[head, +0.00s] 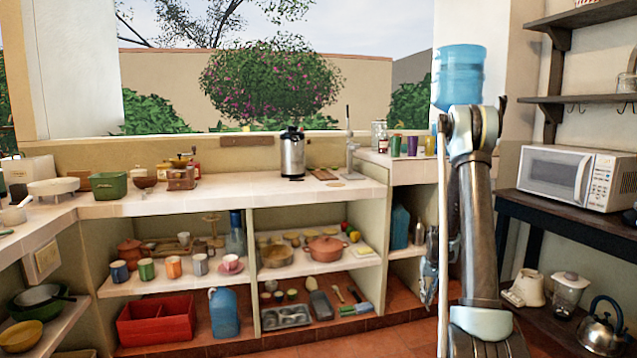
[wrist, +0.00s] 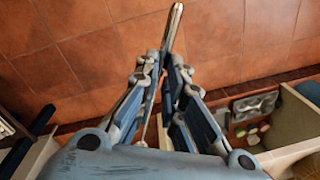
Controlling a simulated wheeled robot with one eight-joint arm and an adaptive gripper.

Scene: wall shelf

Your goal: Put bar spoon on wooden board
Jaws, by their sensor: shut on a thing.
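My gripper (wrist: 166,70) is shut on a thin, pale metal rod, taken to be the bar spoon (wrist: 174,24); its end sticks out beyond the fingertips in the wrist view. In the head view my gripper (head: 428,285) hangs low at the right, side-on, in front of the shelves. The spoon is hard to make out there. A flat brown board (head: 323,174), likely the wooden board, lies on the counter beside the steel urn, up and left of my gripper. A dark round piece lies near it.
The steel urn (head: 292,153) and a lever press (head: 349,150) stand near the board. Cups and bottles (head: 411,146) stand on the raised counter at right. The counter (head: 235,190) left of the urn has bare room. Below are open shelves with pots, cups and a red crate (head: 155,320).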

